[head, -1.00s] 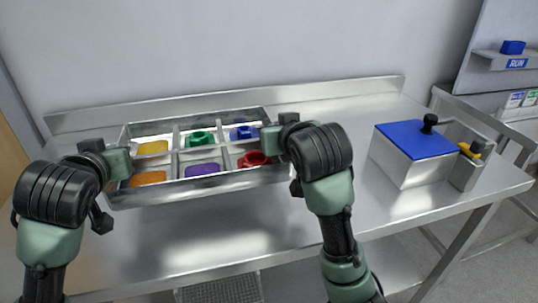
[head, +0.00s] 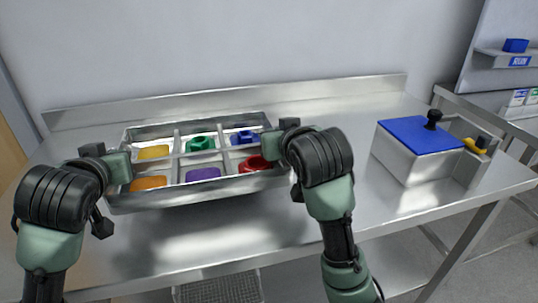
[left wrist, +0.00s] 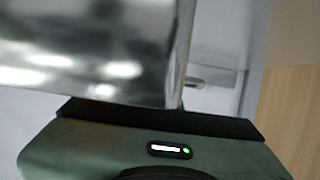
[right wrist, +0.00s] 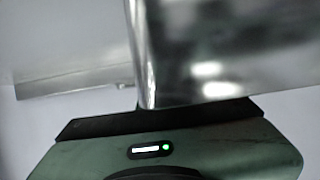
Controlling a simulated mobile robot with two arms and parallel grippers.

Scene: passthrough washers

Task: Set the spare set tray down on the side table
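The spare set tray (head: 190,199) is a metal tray with six compartments, over the left part of the steel side table (head: 330,120). It holds yellow, green and blue parts at the back and orange, purple and red parts in front. My left gripper (head: 120,165) is shut on its left end wall, and my right gripper (head: 272,145) on its right end wall. The wrist views show the tray's metal wall at the left fingers (left wrist: 90,50) and the right fingers (right wrist: 215,50). The tray looks level. I cannot tell whether its underside touches the tabletop.
A metal box with a blue lid and black knob (head: 420,137) stands on the table's right part, beside a small holder with a yellow-and-black item (head: 477,145). Bare tabletop lies between box and tray. A raised lip (head: 330,90) runs along the back.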

